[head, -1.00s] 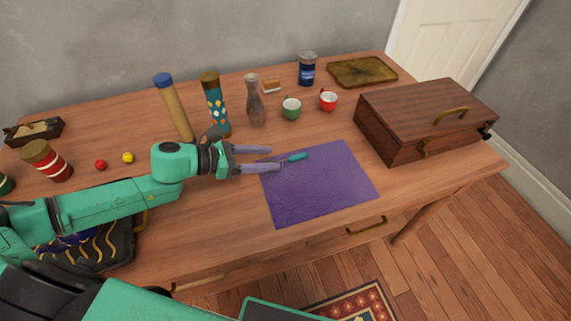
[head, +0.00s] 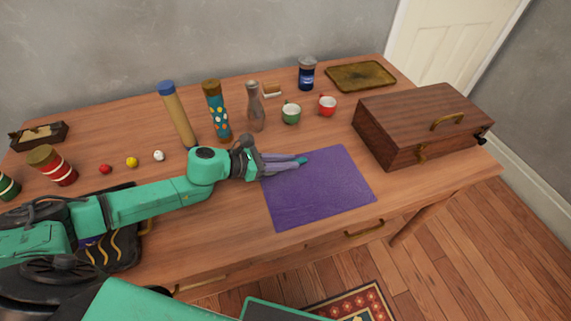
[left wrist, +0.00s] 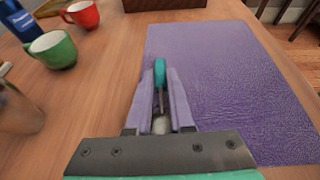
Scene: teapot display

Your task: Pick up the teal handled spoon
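The teal handled spoon (left wrist: 160,72) shows in the left wrist view between my left gripper's fingers. Its teal handle points away from the gripper, and its metal part lies between the fingers. In the head view only the teal handle's end (head: 303,160) shows past the fingertips, over the upper edge of the purple mat (head: 320,195). My left gripper (head: 296,163) has its lilac fingers closed together around the spoon; it also shows in the left wrist view (left wrist: 160,85). The spoon seems at or just above the mat; the exact height is unclear. My right gripper is not in view.
A green cup (head: 291,114) and a red cup (head: 327,106) stand behind the mat. A wooden box (head: 420,125) is at right. The mat's front is clear.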

